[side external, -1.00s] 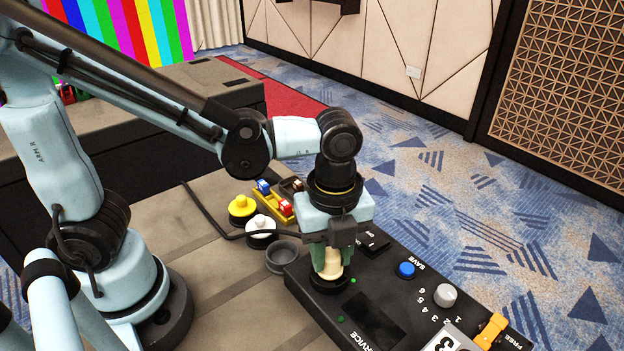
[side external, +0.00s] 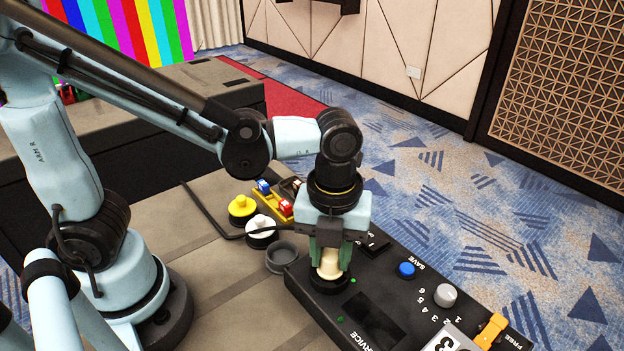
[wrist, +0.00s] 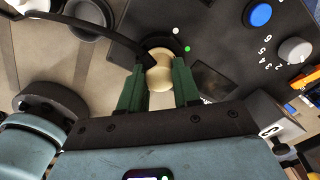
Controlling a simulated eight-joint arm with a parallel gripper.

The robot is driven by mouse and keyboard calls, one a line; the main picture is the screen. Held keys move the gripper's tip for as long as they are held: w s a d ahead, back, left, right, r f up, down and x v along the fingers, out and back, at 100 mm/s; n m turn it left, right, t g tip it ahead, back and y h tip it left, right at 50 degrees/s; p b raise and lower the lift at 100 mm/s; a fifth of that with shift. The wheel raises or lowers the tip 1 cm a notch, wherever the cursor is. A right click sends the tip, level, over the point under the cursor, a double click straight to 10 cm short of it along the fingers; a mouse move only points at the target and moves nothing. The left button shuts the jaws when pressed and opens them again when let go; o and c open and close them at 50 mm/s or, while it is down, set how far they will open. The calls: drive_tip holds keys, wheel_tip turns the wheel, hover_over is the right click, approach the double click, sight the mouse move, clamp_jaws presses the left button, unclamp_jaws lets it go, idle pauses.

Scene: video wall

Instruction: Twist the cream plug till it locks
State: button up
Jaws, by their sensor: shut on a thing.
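The cream plug (side external: 329,264) stands upright in a round black socket (side external: 328,284) at the near left end of the black panel. My gripper (side external: 330,257) points straight down over it, with its green fingers shut on the plug's sides. In the wrist view the cream plug (wrist: 158,72) sits between the two green fingertips of my gripper (wrist: 159,84). The socket's inside is hidden under the plug, so I cannot tell how far it is turned.
The black panel (side external: 411,308) carries a blue button (side external: 407,270), a grey dial (side external: 445,295) and an orange lever (side external: 492,329). An empty grey cup (side external: 282,257), a white plug (side external: 261,230), a yellow plug (side external: 242,207) and a black cable (side external: 208,215) lie to the left.

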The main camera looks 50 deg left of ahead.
idle(0.4)
drive_tip(key=shift+m, duration=1.6)
drive_tip(key=o, duration=1)
drive_tip(key=shift+r, duration=4)
